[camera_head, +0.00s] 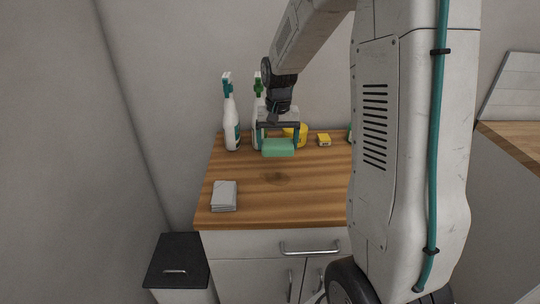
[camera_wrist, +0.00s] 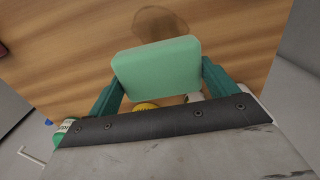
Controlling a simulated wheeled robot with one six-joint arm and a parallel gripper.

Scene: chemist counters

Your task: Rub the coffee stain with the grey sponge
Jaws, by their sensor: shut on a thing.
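My gripper (camera_head: 279,138) is shut on a pale green sponge-like block (camera_head: 278,148), held between its two teal fingers near the back of the wooden counter. The block also shows in the wrist view (camera_wrist: 157,68), gripped at its sides. The coffee stain (camera_head: 278,179) is a brown patch on the counter, in front of the block; in the wrist view the stain (camera_wrist: 158,22) shows just past the block's edge, partly hidden by it. I see no clearly grey sponge; a light grey folded item (camera_head: 224,196), perhaps a cloth, lies at the counter's front left.
A white spray bottle (camera_head: 232,125) stands at the back left, with another bottle (camera_head: 258,110) partly behind my gripper. A yellow round thing (camera_head: 301,133) and a small yellow block (camera_head: 323,140) are at the back. The counter (camera_head: 250,205) around the stain is clear. A dark-lidded bin (camera_head: 177,260) stands at left.

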